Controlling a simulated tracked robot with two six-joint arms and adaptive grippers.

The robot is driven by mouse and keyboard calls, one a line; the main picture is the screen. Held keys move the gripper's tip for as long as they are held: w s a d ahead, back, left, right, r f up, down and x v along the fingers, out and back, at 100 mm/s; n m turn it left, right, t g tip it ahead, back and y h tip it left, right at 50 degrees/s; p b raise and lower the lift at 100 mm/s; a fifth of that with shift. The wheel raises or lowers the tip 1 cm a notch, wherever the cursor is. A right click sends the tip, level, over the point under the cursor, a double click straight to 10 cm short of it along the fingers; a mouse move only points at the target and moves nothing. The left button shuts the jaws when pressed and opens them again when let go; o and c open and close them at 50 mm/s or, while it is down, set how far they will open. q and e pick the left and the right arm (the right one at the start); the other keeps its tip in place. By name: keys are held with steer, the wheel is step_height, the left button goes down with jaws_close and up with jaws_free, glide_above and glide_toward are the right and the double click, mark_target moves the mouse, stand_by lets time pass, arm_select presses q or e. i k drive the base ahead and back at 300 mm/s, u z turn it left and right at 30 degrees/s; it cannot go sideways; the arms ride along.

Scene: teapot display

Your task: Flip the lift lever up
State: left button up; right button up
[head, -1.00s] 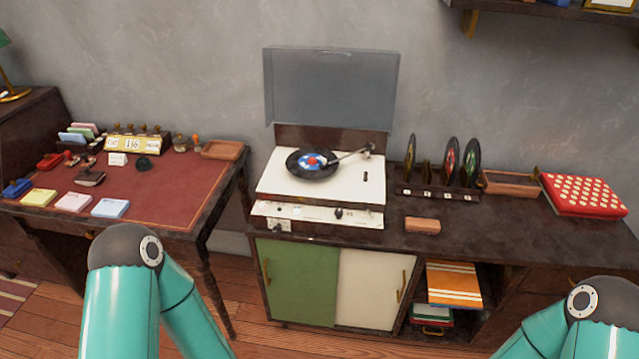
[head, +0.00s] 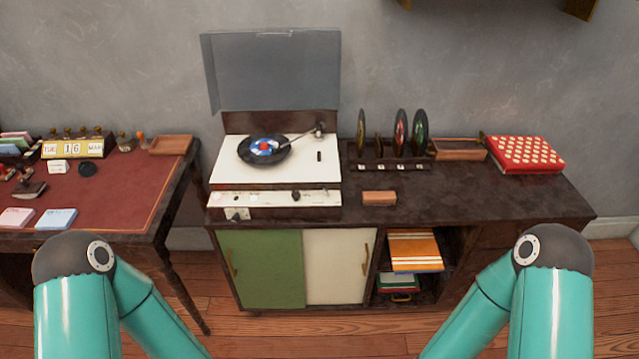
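The record player (head: 230,172) stands on the dark cabinet with its clear lid (head: 275,72) raised. A black record (head: 264,150) with a blue, white and red label lies on its platter. The tonearm (head: 302,135) reaches from its pivot at the right toward the record; I cannot tell whether it touches. A small dark upright piece (head: 319,156) on the white deck, right of the record, may be the lift lever; its position is too small to tell. The front panel (head: 270,198) carries small knobs. Both my arms show at the bottom, but neither gripper is in view.
A record rack (head: 385,165), a wooden tray (head: 458,149) and a red dotted box (head: 525,154) stand to the right on the cabinet. A small brown block (head: 379,198) lies near its front edge. A red-topped desk (head: 105,190) stands at the left. The cabinet top at right front is clear.

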mark_target(321, 185)
steer(key=u, duration=1.85)
steer(key=i, duration=0.1)
steer(key=z, duration=2.85)
steer(key=k, duration=1)
steer(key=u, duration=1.45)
steer(key=i, duration=1)
